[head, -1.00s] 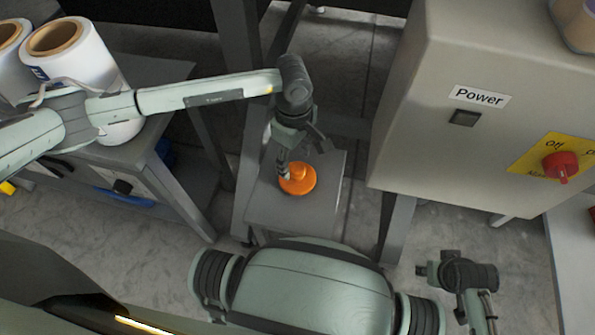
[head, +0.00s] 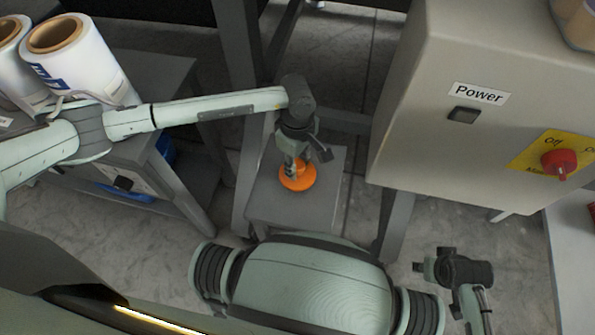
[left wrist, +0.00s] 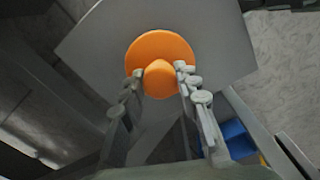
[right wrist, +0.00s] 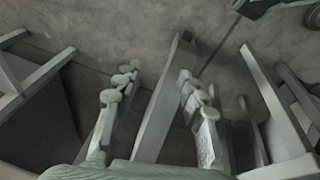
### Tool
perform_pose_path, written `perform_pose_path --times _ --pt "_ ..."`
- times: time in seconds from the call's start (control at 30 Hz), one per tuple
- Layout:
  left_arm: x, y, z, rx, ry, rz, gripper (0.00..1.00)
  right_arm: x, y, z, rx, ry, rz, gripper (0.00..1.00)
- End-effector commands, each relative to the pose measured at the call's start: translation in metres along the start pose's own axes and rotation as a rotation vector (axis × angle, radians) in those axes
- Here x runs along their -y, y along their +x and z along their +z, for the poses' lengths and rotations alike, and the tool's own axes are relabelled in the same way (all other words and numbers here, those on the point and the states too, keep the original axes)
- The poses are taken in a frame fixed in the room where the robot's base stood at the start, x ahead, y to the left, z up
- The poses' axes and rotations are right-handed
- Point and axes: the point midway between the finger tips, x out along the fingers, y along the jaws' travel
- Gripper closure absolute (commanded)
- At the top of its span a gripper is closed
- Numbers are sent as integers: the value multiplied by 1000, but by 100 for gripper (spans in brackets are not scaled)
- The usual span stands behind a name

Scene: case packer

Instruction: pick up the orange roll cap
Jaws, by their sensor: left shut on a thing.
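The orange roll cap (head: 299,184) is a round disc with a raised knob, at the small grey stand in the head view. It also shows in the left wrist view (left wrist: 160,45). My left gripper (head: 293,170) comes down on it from above, hiding part of its top. In the left wrist view my left gripper (left wrist: 159,72) has a fingertip on each side of the knob and is shut on it. Whether the cap still touches the stand is unclear. My right gripper (head: 418,267) is off to the right, open and empty in the right wrist view (right wrist: 156,78).
The small grey stand (head: 262,205) has bare top around the cap. A grey cabinet (head: 410,130) with a Power button and red switch (head: 559,162) stands to the right. White film rolls (head: 85,65) stand on a table at the left.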

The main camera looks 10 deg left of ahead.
Motion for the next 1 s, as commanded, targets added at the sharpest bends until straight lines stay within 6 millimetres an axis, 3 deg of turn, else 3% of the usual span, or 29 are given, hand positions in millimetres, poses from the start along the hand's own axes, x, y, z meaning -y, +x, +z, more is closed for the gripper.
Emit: perform_pose_path --times 0.07,0.43,0.67,1.0 --pt "0 0 0 0 0 0 100 0 0 0 0 0 0 60" --pt "-1 -6 0 -1 0 2 100 0 0 0 0 0 1 60" --pt "-2 -38 0 0 2 7 100 -1 -2 -2 -3 0 3 60" --pt "28 -83 -67 -3 -4 3 100 -4 -17 -7 -7 2 14 60"
